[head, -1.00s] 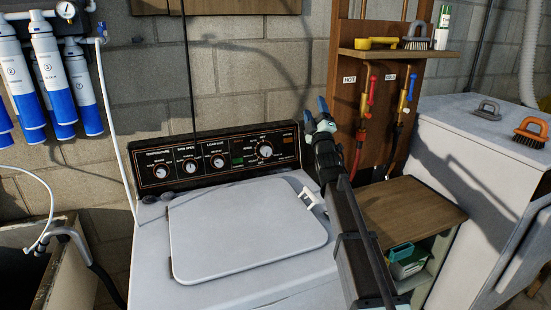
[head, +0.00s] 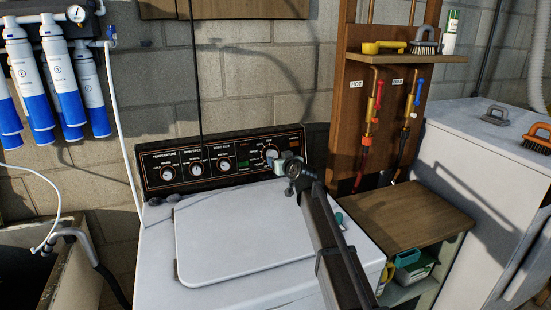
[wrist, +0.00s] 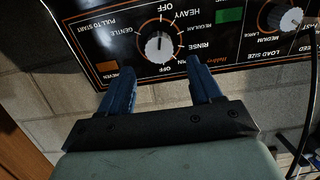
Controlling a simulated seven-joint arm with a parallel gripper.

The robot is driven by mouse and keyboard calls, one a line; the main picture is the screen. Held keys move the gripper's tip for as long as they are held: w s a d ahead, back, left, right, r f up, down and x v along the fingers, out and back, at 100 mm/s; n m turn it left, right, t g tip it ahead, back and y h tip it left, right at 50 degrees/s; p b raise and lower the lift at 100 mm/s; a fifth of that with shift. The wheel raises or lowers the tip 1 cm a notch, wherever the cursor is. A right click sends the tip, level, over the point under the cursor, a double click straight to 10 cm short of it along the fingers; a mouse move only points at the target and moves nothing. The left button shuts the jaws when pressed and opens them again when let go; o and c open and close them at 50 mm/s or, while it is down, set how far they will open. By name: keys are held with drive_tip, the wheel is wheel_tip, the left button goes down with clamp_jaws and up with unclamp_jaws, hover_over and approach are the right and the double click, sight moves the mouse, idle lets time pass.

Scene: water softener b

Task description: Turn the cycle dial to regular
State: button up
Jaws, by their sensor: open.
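The cycle dial (head: 270,155) is the rightmost knob on the washer's black control panel. In the wrist view the dial (wrist: 158,46) is a pale knob with a black base and an orange ring, seen upside down. Labels around it include OFF, HEAVY, REGULAR, RINSE and GENTLE. I cannot tell for certain which its pointer faces. My gripper (wrist: 160,78) is open, its two blue fingers below the dial in the wrist picture, one toward each side. Nothing is between them. In the head view my gripper (head: 290,163) is close to the panel's right end, its fingers partly hidden.
Other knobs sit left on the panel, including the load size knob (wrist: 282,18). The washer lid (head: 245,235) is closed below. A wooden board with hot and cold valves (head: 372,105) stands right, beside a small wooden-topped cabinet (head: 415,215).

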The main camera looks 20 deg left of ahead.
sight(273, 155)
drive_tip(key=x, duration=0.7)
drive_tip(key=shift+w+a, duration=0.25)
drive_tip(key=shift+w, duration=0.1)
drive_tip(key=shift+s+d, duration=0.1)
drive_tip(key=shift+c, duration=0.7)
drive_tip(key=c, duration=0.5)
drive_tip(key=m, duration=0.5)
drive_tip(key=shift+m, duration=0.4)
drive_tip(key=m, duration=0.5)
drive_tip(key=shift+s+m, duration=0.1)
drive_tip(key=shift+m, duration=0.2)
drive_tip(key=o, duration=0.8)
